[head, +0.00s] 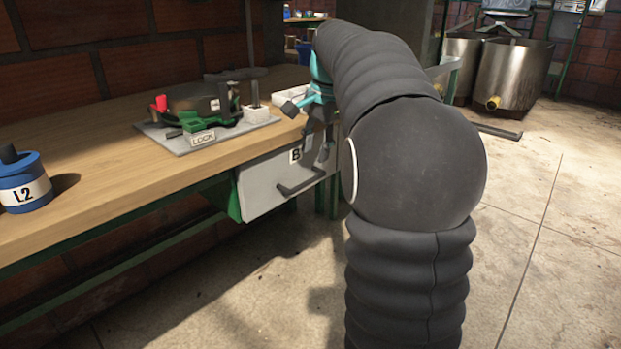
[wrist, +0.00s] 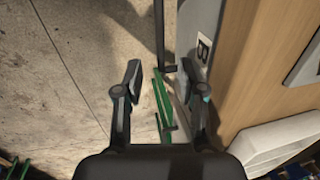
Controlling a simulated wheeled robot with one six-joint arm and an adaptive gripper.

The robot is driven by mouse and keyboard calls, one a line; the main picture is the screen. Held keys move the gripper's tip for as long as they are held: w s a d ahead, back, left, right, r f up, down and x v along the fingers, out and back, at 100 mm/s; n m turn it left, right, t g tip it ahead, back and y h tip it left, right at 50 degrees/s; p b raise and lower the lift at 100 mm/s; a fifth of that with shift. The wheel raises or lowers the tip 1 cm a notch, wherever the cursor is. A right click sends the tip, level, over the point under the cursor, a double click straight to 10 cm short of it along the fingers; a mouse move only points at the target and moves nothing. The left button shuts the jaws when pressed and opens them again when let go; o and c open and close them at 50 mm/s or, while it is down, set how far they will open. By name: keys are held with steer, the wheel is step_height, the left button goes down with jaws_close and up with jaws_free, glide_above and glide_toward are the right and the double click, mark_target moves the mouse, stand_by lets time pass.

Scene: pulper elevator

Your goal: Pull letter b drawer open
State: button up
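The letter b drawer (head: 262,190) has a light grey front with a "B" label and a dark bar handle (head: 300,183). It sits under the wooden bench top. In the wrist view the handle (wrist: 160,30) runs down from the top edge, with the drawer front (wrist: 193,30) and its label to its right. My gripper (wrist: 160,72) is open and empty, its fingers apart on either side of the handle's near end in the picture. I cannot tell whether they are at the handle's height. In the head view my arm partly hides the gripper and the drawer's right end.
A green bench frame (wrist: 160,100) shows below my gripper. Metal vats (head: 515,72) stand at the back right. The concrete floor (head: 560,230) at right is clear.

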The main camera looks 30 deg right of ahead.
mark_target(310, 180)
steer(key=f, duration=0.2)
steer(key=w+f+b, duration=0.1)
steer(key=f, duration=0.4)
steer(key=shift+w+a+f, duration=0.2)
steer(key=shift+a+f, duration=0.05)
steer(key=shift+f, duration=0.1)
jaws_close()
